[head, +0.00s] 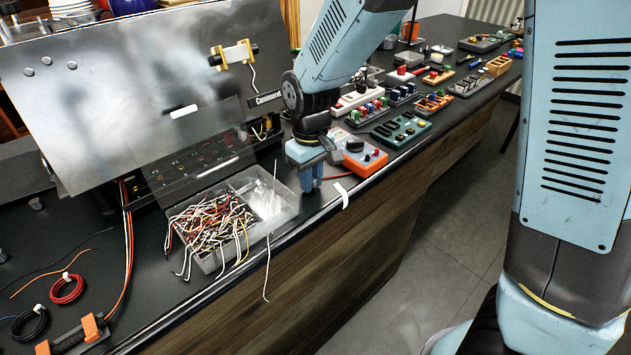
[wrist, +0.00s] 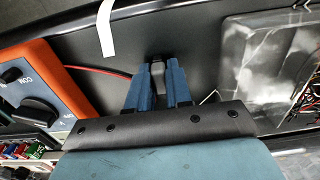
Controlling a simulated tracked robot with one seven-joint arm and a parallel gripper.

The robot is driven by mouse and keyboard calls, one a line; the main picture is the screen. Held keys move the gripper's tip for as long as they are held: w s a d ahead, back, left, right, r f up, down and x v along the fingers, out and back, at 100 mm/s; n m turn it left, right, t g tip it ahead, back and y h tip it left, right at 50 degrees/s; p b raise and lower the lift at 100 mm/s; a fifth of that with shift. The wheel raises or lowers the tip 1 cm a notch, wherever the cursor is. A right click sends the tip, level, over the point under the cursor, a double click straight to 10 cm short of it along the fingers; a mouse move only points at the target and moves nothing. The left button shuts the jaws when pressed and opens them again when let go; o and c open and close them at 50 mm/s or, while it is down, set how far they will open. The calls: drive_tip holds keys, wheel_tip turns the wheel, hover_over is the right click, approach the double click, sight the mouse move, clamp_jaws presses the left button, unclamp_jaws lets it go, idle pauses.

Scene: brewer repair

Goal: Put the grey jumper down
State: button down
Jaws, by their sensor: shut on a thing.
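My gripper (head: 311,176) points down over the dark counter, near its front edge, between the clear wire box and the orange meter. In the wrist view the blue fingers of my gripper (wrist: 158,72) are close together, with the small grey jumper (wrist: 157,65) between their tips. Only a little of the jumper shows there; in the head view the fingers hide it. Whether it touches the counter cannot be told.
The clear box (head: 288,212) of loose wires stands to the left. The orange meter (head: 366,158) with a red lead is close on the right. A white strip (head: 342,196) hangs at the counter edge. Small boards (head: 402,131) stand further right. Bare counter lies around the fingers.

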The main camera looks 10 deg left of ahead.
drive_tip(key=shift+r, duration=0.5)
drive_tip(key=s+d+r, duration=0.3)
drive_tip(key=s+r, duration=0.9)
drive_tip(key=s, duration=0.1)
hover_over(254, 195)
drive_tip(key=f, duration=0.8)
drive_tip(key=shift+s+d+f, duration=0.2)
drive_tip(key=shift+s+d, duration=0.1)
drive_tip(key=shift+d, duration=0.05)
drive_tip(key=shift+w+a+f, duration=0.25)
drive_tip(key=shift+f, duration=0.2)
drive_tip(key=shift+a+f, duration=0.1)
drive_tip(key=shift+f, duration=1.5)
drive_tip(key=shift+w, duration=0.1)
